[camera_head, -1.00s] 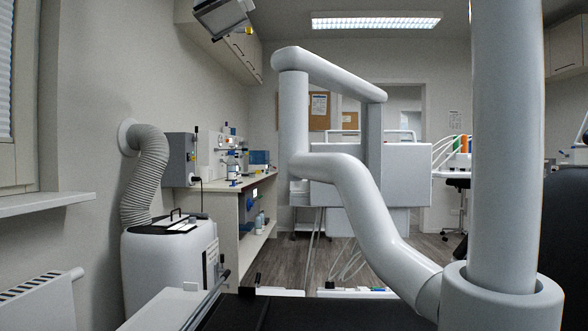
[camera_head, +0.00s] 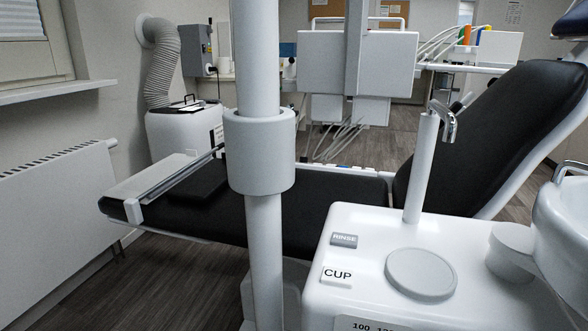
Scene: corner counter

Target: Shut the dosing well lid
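I cannot make out a dosing well or its lid in the head view. Neither of my grippers is in view.
A white unit (camera_head: 370,240) with RINSE and CUP buttons, a round grey plate (camera_head: 421,274) and a tap (camera_head: 424,150) stands at the front right. A black dental chair (camera_head: 310,190) lies behind it. A thick white post (camera_head: 265,270) rises in front. A radiator (camera_head: 65,220) is left.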

